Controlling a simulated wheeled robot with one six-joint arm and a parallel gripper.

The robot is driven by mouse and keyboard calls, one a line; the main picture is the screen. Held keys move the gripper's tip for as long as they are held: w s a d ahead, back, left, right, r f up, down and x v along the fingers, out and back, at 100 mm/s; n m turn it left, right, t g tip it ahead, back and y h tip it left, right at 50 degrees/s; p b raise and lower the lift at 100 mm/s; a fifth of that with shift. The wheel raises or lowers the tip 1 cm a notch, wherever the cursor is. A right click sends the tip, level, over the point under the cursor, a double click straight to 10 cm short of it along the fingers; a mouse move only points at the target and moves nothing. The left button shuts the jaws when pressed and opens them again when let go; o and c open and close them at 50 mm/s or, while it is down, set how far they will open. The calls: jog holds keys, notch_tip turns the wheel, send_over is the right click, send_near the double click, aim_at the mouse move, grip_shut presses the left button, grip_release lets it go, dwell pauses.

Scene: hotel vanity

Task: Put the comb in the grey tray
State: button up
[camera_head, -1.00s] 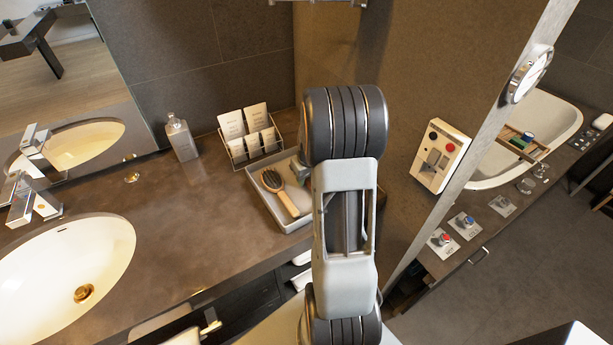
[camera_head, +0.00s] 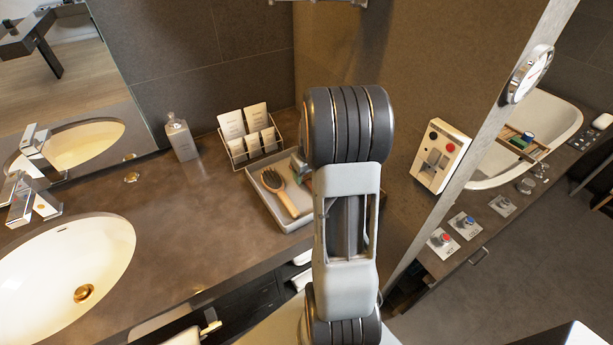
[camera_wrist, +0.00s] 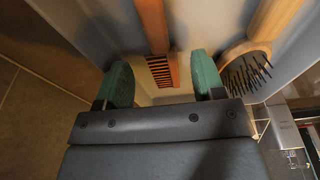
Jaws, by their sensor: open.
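The comb (camera_wrist: 158,42) is brown and wooden with dark teeth. In the wrist view it lies between the two green fingertips of my gripper (camera_wrist: 162,66), with a gap on each side. My gripper is open and not holding it. The comb appears to be inside the grey tray (camera_wrist: 92,30), though whether it rests flat on the floor of it is hard to tell. In the head view the tray (camera_head: 270,208) stands on the counter, and my arm hides its right part and most of my gripper.
A wooden hairbrush (camera_head: 278,192) lies in the tray, right of my gripper in the wrist view (camera_wrist: 246,68). A wire rack of cards (camera_head: 252,143) stands behind the tray. A soap bottle (camera_head: 181,138) and a sink (camera_head: 65,262) are to the left. The counter between is clear.

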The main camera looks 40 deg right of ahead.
notch_tip(320, 180, up, 10)
jog(key=s+f, duration=0.1)
jog(key=s, duration=0.1)
jog(key=s+a+r+t, duration=0.1)
jog(key=s+a, duration=0.4)
jog(key=a, duration=0.6)
jog(key=s+a+r+n+t, duration=0.1)
jog(key=s+a+r, duration=0.2)
jog(key=a, duration=0.8)
jog(key=shift+s+n, duration=0.3)
jog(key=shift+s, duration=0.95)
